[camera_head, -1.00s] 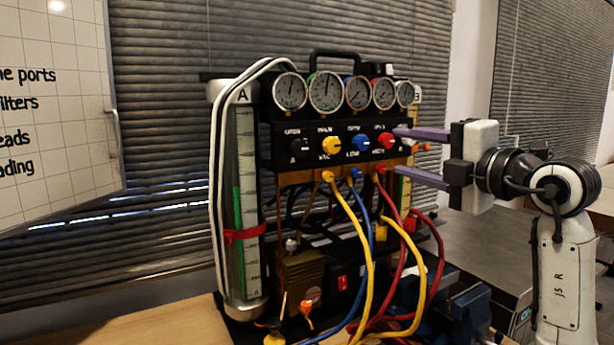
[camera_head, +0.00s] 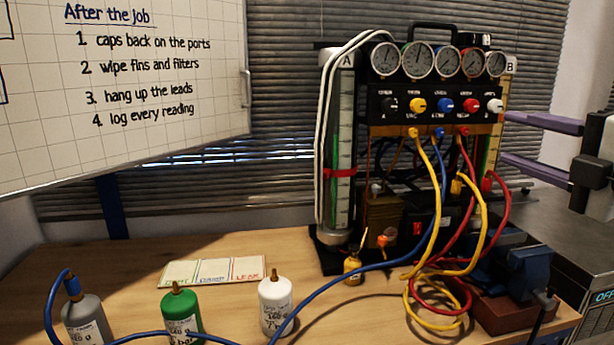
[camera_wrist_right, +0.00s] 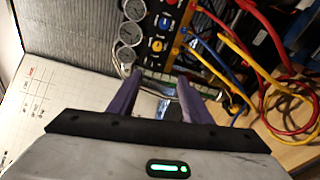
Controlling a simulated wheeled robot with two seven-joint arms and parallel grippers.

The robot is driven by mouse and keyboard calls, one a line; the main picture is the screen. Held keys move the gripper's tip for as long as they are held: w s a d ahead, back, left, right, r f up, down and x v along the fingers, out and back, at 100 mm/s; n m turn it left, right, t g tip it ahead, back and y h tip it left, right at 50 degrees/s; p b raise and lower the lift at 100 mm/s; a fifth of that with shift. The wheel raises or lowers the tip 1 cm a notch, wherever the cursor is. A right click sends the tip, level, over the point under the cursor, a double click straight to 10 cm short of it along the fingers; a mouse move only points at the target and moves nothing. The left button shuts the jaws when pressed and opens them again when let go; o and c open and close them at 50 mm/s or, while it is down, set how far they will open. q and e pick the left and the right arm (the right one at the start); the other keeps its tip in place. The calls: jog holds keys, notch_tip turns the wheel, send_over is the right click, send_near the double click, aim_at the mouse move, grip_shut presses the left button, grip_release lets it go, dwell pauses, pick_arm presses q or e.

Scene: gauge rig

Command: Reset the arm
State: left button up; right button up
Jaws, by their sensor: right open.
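My right gripper (camera_head: 506,138) is at the right edge of the head view, beside the right side of the gauge rig. Its two purple fingers are apart and point left, with nothing between them. In the wrist view its fingers (camera_wrist_right: 157,80) are also spread and empty, with the rig's gauges and knobs beyond them. The gauge rig (camera_head: 440,103) stands on the bench with a row of dials, coloured knobs and hoses. Its white knob (camera_head: 494,105) is closest to the fingers, and no contact shows. My left gripper is out of view.
Yellow, red and blue hoses (camera_head: 436,205) hang from the rig onto the wooden bench (camera_head: 230,300). Grey, green (camera_head: 181,312) and white (camera_head: 275,305) bottles stand at the front left. A labelled card (camera_head: 214,271) lies behind them. A whiteboard (camera_head: 130,130) hangs at left.

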jog(key=a+f+g+y, duration=0.1)
jog(key=a+f+y, duration=0.9)
jog(key=a+f, duration=0.5)
jog(key=s+d+f+m+h, duration=0.1)
jog(key=s+f+m+h, duration=0.2)
jog(key=f+m+h, duration=0.7)
jog(key=s+d+f+m+h, duration=0.1)
jog(key=s+f+m+h, duration=0.15)
jog(key=f+m, duration=0.9)
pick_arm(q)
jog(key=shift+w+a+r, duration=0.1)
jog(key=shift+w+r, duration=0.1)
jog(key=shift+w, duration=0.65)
pick_arm(e)
jog(key=s+a+f+g, duration=0.4)
jog(key=s+f, duration=0.5)
jog(key=f, duration=0.4)
jog(key=s+a+f+n+g+y, duration=0.1)
jog(key=s+a+f+g, duration=0.3)
jog(key=s+f, duration=0.6)
notch_tip(320, 180, down, 3)
jog(key=shift+a+r, duration=0.1)
jog(key=shift+a, duration=0.1)
